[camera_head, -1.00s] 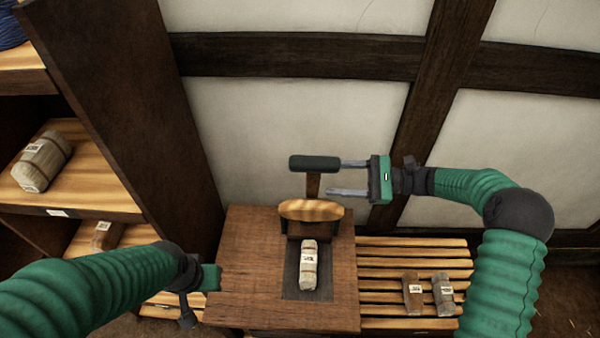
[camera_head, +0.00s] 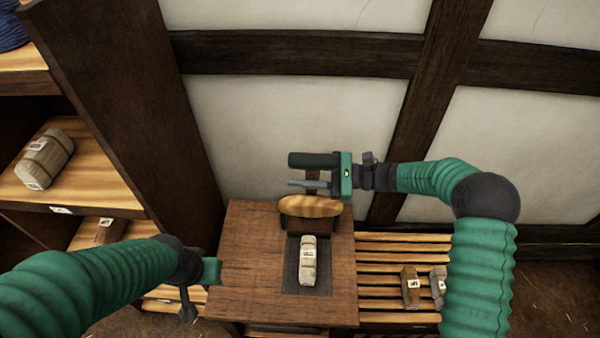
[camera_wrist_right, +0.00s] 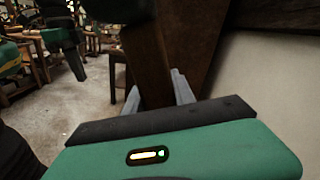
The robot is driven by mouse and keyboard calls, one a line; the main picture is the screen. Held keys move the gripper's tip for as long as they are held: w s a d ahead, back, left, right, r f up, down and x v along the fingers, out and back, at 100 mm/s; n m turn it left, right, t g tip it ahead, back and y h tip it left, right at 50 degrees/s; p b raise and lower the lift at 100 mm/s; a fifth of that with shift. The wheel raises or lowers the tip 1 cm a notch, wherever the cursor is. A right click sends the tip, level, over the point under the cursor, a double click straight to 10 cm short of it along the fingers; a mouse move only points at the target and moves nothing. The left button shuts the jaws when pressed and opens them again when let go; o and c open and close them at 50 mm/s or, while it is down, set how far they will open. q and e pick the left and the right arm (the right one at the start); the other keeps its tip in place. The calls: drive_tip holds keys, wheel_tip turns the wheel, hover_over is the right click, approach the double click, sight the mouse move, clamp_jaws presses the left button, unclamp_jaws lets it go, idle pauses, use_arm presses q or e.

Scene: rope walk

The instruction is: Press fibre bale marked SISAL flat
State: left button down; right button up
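A pale wrapped bale (camera_head: 308,272) with a white label lies on the dark plate of the wooden press table (camera_head: 250,262); its lettering is too small to read. Behind it is the press's pale wooden block (camera_head: 310,206), with a lever post and dark green handle (camera_head: 314,160) above. My right gripper (camera_head: 318,178) is at the lever, below and beside the handle. In the right wrist view its two grey fingers (camera_wrist_right: 156,97) stand apart, with dark wood between them. Contact is unclear. My left gripper (camera_head: 210,271) is beside the table's left edge, its fingers not discernible.
A slatted bench (camera_head: 380,267) stands right of the press, with a brown bale (camera_head: 410,288) and a grey bale (camera_head: 438,287). A shelf unit at left holds a large bale (camera_head: 45,158) and a smaller one (camera_head: 107,230). A timbered wall is behind.

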clamp_jaws()
drive_tip(key=shift+w, duration=0.1)
idle(0.9)
